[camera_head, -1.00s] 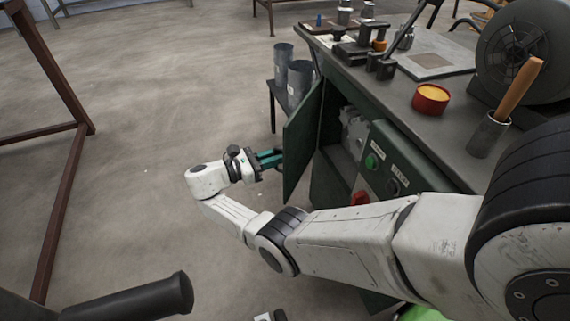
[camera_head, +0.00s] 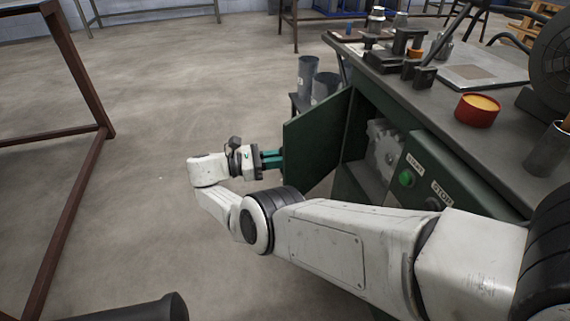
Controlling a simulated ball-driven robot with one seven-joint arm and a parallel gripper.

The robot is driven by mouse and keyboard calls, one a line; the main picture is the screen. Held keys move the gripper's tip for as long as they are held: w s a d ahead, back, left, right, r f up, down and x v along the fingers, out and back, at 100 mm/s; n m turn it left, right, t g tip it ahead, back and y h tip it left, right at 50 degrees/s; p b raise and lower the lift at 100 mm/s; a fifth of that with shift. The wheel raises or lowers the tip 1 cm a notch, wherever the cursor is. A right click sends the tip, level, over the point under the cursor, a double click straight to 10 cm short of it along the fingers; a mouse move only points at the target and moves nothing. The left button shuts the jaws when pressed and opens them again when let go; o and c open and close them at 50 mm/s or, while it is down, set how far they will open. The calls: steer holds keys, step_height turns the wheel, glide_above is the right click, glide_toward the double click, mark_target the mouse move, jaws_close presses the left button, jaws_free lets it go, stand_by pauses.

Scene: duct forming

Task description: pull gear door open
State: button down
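The green gear door (camera_head: 318,138) stands swung out from the front of the green machine cabinet. Behind it the cabinet opening shows a grey gear (camera_head: 383,146) inside. My gripper (camera_head: 273,159), with teal fingers, is at the left, outer edge of the door, about halfway down. The fingertips meet the door edge in the picture. Whether they close on the edge or a handle is too small to tell.
A green START button (camera_head: 406,178) and a STOP label are on the cabinet panel. A red tin (camera_head: 477,111) and tools stand on the bench top. Grey metal cylinders (camera_head: 308,78) stand behind the door. A brown metal frame (camera_head: 84,95) stands at left. Floor left of my gripper is clear.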

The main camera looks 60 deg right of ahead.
steer(key=shift+w+d+f+b, duration=0.1)
steer(key=shift+w+d+b, duration=0.15)
steer(key=shift+d+b, duration=0.15)
stand_by(0.3)
steer(key=c, duration=1.5)
jaws_free()
steer(key=shift+o, duration=0.7)
steer(key=shift+s+d, duration=0.1)
steer(key=shift+d, duration=0.15)
steer(key=shift+o, duration=0.2)
steer(key=shift+a, duration=0.15)
steer(key=shift+a, duration=0.1)
